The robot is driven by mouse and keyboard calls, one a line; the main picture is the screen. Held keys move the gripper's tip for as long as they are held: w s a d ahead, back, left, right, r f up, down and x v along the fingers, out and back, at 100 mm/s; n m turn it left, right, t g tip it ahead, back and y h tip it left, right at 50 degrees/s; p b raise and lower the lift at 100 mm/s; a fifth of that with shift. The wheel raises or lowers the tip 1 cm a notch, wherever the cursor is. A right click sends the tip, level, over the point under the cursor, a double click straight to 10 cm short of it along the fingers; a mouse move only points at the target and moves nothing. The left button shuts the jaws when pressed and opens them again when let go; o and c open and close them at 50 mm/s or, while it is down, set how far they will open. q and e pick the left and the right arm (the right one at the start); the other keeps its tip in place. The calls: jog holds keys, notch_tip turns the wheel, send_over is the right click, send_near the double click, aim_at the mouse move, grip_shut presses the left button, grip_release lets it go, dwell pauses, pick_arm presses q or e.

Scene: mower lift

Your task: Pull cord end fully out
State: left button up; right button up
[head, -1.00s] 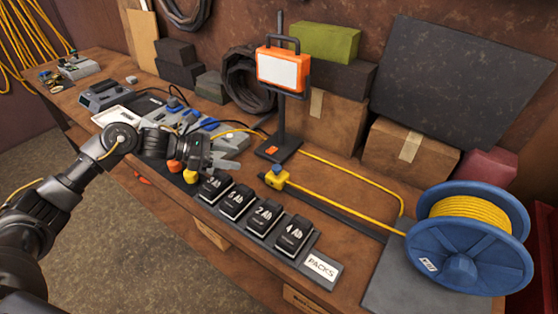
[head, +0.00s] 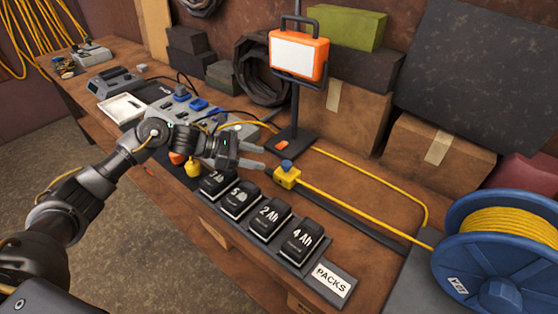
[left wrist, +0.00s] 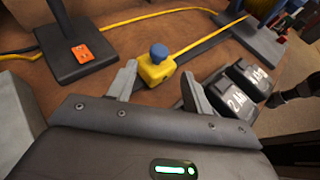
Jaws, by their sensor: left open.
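The yellow cord end (head: 287,175), a yellow block with a blue knob on top, lies on the bench right of my left gripper. A yellow cord (head: 345,218) runs from it along a dark channel toward the blue reel (head: 495,250). My left gripper (head: 264,158) is open and empty, its fingertips pointing at the cord end and just short of it. In the left wrist view the cord end (left wrist: 157,66) stands between and beyond the two open fingers (left wrist: 155,82).
Several black battery packs (head: 270,218) stand in a row in front of the cord end. A work lamp (head: 297,55) on a dark stand rises behind it.

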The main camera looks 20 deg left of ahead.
aim_at(283, 163)
pick_arm(q)
jog(key=p+x, duration=0.2)
jog(key=x, duration=0.4)
jog(key=shift+x, duration=0.85)
jog(key=shift+f, duration=0.1)
grip_shut()
jog(key=a+b, duration=0.1)
jog(key=w+a+b, duration=0.1)
jog(key=b, duration=0.1)
jog(key=a+b, duration=0.1)
jog(key=shift+w+a+f, duration=0.2)
jog(key=shift+a+f, duration=0.05)
jog(key=shift+f, duration=0.05)
jog(key=shift+w+a+r+b, duration=0.1)
jog(key=shift+a+r+b, duration=0.1)
jog(key=shift+b, duration=0.1)
jog(key=shift+r, duration=0.15)
